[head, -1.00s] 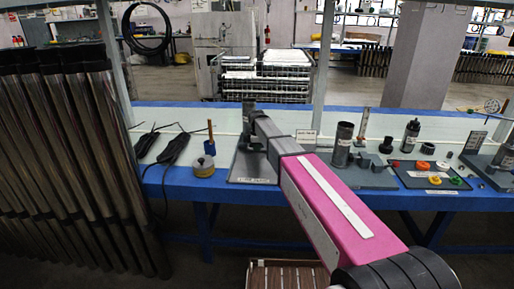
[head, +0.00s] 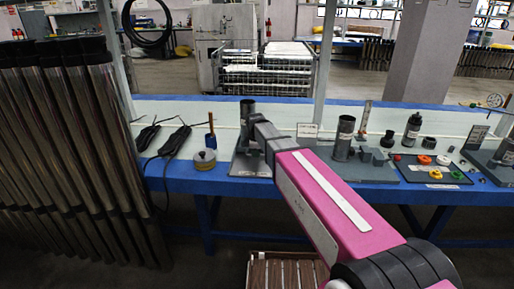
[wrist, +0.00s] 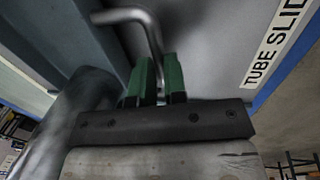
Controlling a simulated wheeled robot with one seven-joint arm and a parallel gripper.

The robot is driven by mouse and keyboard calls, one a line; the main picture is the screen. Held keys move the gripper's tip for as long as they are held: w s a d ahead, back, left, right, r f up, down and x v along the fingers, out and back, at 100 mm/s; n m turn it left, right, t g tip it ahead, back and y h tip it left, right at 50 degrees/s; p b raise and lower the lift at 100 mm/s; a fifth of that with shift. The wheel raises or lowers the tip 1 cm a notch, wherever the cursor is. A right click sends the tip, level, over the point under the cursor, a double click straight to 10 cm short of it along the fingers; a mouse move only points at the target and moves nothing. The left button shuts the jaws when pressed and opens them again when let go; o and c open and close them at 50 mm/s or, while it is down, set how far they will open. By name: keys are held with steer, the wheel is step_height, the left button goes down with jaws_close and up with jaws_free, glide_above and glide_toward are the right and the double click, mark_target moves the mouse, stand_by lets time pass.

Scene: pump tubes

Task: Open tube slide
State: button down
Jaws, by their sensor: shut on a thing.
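The tube slide station (head: 252,165) is a grey plate on the blue bench, with a dark upright cylinder (head: 247,108) on it. My arm hides much of it in the head view. In the wrist view, a bent metal handle (wrist: 150,32) stands out from a grey surface beside a white "TUBE SLID…" label (wrist: 272,50). My gripper (wrist: 159,72) has two green fingers shut on the handle's lower end. The exact contact is hidden between the fingers. A blurred grey cylinder (wrist: 70,115) is close by on the left.
The blue bench (head: 215,182) also holds black cables (head: 172,143), a tape roll (head: 204,160), a dark cylinder stand (head: 344,138) and a tray with coloured parts (head: 430,168). Several metal tubes (head: 70,150) stand at the left. A slatted crate (head: 285,272) is below my arm.

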steer(key=shift+s+a, duration=0.15)
steer(key=shift+s, duration=3.4)
steer(key=c, duration=1.2)
jaws_free()
steer(key=shift+o, duration=0.2)
steer(key=shift+r, duration=0.1)
step_height(320, 180, up, 10)
steer(key=s, duration=0.2)
steer(key=shift+r, duration=0.25)
